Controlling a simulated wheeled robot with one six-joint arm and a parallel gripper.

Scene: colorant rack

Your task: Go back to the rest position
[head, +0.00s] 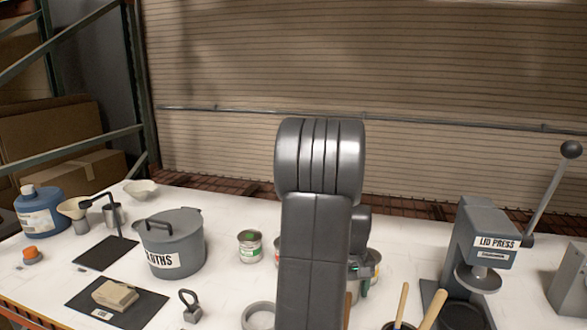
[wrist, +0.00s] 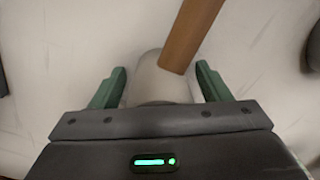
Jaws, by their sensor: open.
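My gripper (wrist: 160,78) is open in the wrist view, its two green fingers apart. A pale grey rounded object (wrist: 158,88) with a brown wooden handle (wrist: 190,35) shows between and beyond the fingers. I cannot tell whether the fingers touch it. In the head view my arm stands upright in the middle and hides much of the table behind it. Part of my gripper (head: 362,272) shows just right of the arm, low over the table and close to a can (head: 376,262).
A white table (head: 225,295) holds a grey cloths pot (head: 175,246), a small can (head: 249,246), a grey ring (head: 259,316) and a weight with a loop (head: 191,308). A lid press (head: 489,240) stands right, wooden handles (head: 434,309) at front, and a blue jug (head: 40,212) far left.

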